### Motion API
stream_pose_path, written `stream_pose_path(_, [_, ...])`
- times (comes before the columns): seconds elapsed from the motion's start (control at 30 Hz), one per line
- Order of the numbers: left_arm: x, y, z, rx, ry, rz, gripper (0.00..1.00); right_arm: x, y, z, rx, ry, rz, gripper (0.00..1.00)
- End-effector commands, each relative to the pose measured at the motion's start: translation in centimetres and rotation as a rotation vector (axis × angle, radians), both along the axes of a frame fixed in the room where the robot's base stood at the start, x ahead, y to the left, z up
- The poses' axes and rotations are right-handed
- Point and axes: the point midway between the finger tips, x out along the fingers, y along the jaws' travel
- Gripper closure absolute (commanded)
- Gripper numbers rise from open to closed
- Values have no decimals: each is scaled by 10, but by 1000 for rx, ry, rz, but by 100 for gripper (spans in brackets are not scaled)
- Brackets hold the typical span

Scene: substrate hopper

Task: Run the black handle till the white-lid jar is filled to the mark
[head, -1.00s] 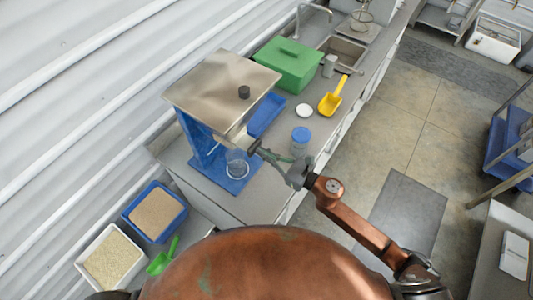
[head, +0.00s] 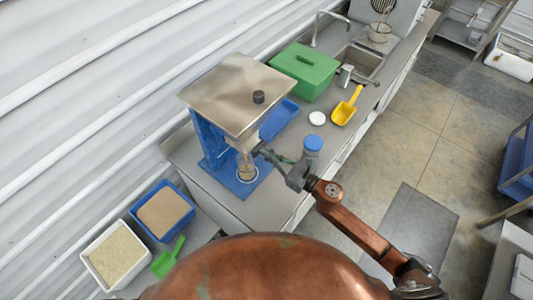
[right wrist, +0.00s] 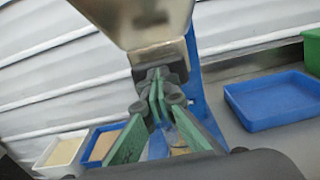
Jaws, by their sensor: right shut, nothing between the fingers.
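The hopper (head: 230,90) has a steel top and a blue stand. Under its spout a clear jar (head: 246,172) stands on the blue base, with tan material showing in it and at the spout; its level against a mark is too small to read. A white lid (head: 317,118) lies on the counter. My right gripper (head: 268,153) is shut and empty at the hopper's front. In the right wrist view its green fingers (right wrist: 157,85) reach the dark handle part (right wrist: 158,70) under the steel chute; contact is unclear. My left gripper is out of view.
A blue-lid jar (head: 312,145) stands close behind my right gripper. A yellow scoop (head: 346,106), a green box (head: 305,70) and a blue tray (head: 278,119) are farther back. Bins of tan (head: 180,232) and pale material (head: 88,262) sit lower left with a green scoop (head: 168,258).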

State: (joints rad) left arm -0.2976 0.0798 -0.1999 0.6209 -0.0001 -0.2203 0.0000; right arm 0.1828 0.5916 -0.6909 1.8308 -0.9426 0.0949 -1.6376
Motion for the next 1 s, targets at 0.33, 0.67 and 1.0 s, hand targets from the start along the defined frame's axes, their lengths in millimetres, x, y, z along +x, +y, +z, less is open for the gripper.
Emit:
stream_pose_path(0.33, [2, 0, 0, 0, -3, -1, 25, 0, 1, 2, 2, -2, 1, 100])
stream_pose_path(0.67, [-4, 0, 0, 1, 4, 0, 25, 0, 1, 2, 2, -3, 1, 100])
stream_pose_path(1.0, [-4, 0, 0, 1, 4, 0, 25, 0, 1, 2, 2, -3, 1, 100])
